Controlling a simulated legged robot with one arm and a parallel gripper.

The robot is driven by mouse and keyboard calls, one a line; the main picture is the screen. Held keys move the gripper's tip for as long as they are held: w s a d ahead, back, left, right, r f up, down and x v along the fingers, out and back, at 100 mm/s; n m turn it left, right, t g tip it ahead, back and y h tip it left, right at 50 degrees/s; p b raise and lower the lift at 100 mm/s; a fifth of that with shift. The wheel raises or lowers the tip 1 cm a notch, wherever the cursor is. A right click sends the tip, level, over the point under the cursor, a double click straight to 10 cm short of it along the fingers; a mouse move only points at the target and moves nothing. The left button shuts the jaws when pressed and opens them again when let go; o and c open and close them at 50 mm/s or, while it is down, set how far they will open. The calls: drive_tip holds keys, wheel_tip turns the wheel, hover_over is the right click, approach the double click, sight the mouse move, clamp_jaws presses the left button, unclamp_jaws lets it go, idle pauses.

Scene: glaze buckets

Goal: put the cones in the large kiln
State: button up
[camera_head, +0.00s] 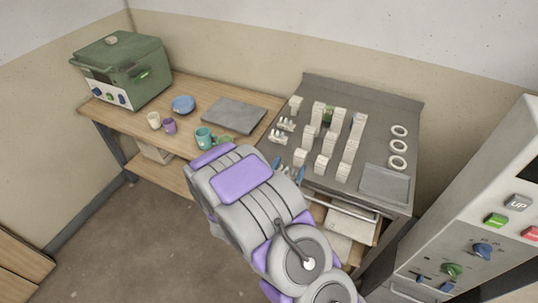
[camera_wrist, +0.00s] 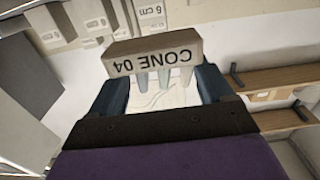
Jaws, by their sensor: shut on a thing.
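My gripper (camera_wrist: 160,82) has blue fingers, shut on a pale cone pack (camera_wrist: 152,57) labelled CONE 04, whose lettering appears upside down in the wrist view. Several pale cones of the pack show between the fingers. In the head view my gripper (camera_head: 288,170) is at the front edge of the grey metal table, and the held pack is hard to make out there. Two other cone packs, one (camera_head: 286,124) behind the other (camera_head: 279,137), sit on the table's left side. A large grey unit (camera_head: 430,255) with buttons and knobs, possibly the large kiln, stands at the right; its opening is not visible.
The metal table (camera_head: 375,105) bears several pale block stacks (camera_head: 323,163), white rings (camera_head: 398,147) and a grey plate (camera_head: 384,184). A wooden bench (camera_head: 185,88) at left bears a green kiln (camera_head: 122,70), cups, a blue bowl (camera_head: 183,104) and a slab (camera_head: 234,115). Floor at left is clear.

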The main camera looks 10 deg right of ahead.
drive_tip(key=w+a, duration=0.1)
drive_tip(key=w, duration=0.4)
drive_tip(key=w+a+f+b, duration=0.1)
drive_tip(key=w, duration=0.4)
drive_tip(key=w+a+b, duration=0.1)
drive_tip(key=w, duration=0.4)
drive_tip(key=shift+f, duration=0.25)
drive_tip(key=f, duration=0.2)
drive_tip(key=shift+w+a+f+b, duration=0.15)
drive_tip(key=shift+w+f+b, duration=0.15)
drive_tip(key=shift+w+f, duration=0.1)
drive_tip(key=shift+f, duration=0.15)
drive_tip(key=shift+f, duration=0.15)
drive_tip(key=o, duration=1)
drive_tip(key=shift+c, duration=0.2)
drive_tip(key=shift+f+b, duration=0.1)
drive_tip(key=shift+b, duration=0.25)
